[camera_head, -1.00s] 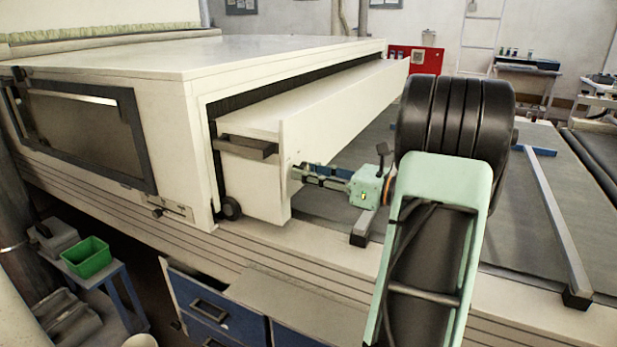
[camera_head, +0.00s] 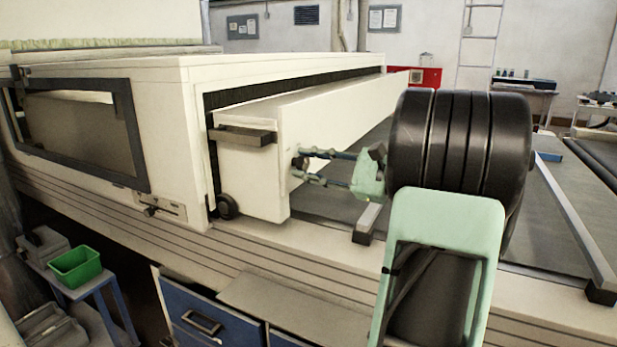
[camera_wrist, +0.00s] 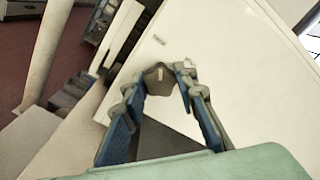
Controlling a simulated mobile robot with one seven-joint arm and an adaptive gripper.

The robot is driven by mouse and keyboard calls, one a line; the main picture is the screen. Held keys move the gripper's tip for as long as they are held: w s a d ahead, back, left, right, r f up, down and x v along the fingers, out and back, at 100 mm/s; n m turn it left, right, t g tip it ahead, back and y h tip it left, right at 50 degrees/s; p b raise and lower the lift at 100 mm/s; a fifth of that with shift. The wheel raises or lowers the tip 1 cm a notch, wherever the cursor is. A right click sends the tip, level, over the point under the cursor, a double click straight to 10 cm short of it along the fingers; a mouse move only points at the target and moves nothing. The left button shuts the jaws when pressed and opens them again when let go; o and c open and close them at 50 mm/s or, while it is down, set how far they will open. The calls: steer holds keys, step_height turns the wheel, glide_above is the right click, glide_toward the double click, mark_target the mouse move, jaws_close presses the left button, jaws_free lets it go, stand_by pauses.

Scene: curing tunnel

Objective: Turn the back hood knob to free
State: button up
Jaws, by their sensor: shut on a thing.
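The hood (camera_head: 265,177) is a long cream-white box jutting from the tunnel's side opening. The back hood knob (camera_wrist: 157,80) is small and dark with a pale mark, set on the white hood face in the wrist view. In the head view only a dark bit of the knob (camera_head: 298,161) shows at the fingertips. My gripper (camera_head: 298,166) reaches in from the right with its blue and grey fingers spread one above the other. In the wrist view my gripper (camera_wrist: 158,72) has a fingertip on each side of the knob and is shut on it.
The cream tunnel housing (camera_head: 190,76) stands at left with a dark-framed window (camera_head: 80,130). A dark belt (camera_head: 335,210) and a grey bar (camera_head: 367,222) lie below my arm. A green bin (camera_head: 75,267) sits on a low stand at lower left. Blue drawers (camera_head: 205,325) are below.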

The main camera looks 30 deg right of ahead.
steer(key=shift+f+n+b, duration=0.15)
steer(key=shift+n+b, duration=0.9)
steer(key=shift+n, duration=0.15)
steer(key=o, duration=1.2)
steer(key=shift+c, duration=0.2)
steer(key=shift+s+d, duration=0.1)
steer(key=v, duration=1.1)
steer(key=shift+s+d, duration=0.25)
steer(key=shift+s, duration=0.1)
